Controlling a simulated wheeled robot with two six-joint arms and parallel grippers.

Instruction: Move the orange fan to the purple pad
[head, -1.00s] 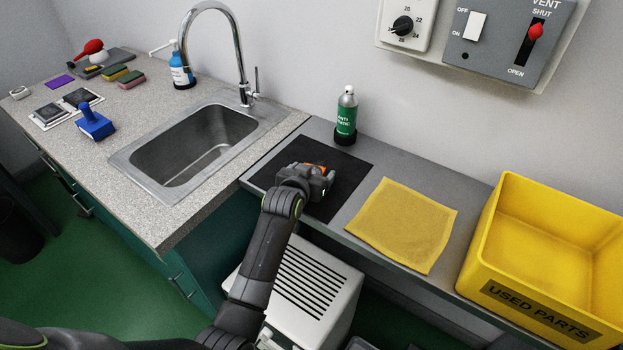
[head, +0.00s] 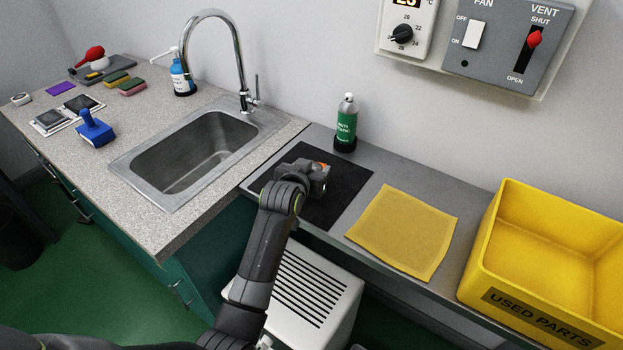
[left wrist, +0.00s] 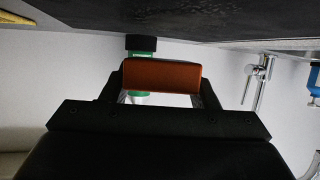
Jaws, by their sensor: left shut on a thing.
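My left gripper (head: 318,182) is shut on the orange fan, over the black mat (head: 345,178) right of the sink. In the head view only a bit of the orange fan (head: 322,165) shows past the gripper. In the left wrist view the orange fan (left wrist: 160,75) is a small orange block between the two fingers, apart from the dark mat surface at the top of that view. The purple pad (head: 61,88) lies flat and bare on the speckled counter at the far left. My right gripper is not in view.
The sink (head: 200,150) and its tall tap (head: 243,60) lie between the mat and the pad. A green bottle (head: 346,122) stands behind the mat. A blue-handled tool (head: 95,130), sponges (head: 132,87) and a blue bottle (head: 181,75) stand on the counter. A yellow cloth (head: 405,232) and yellow bin (head: 540,297) are right.

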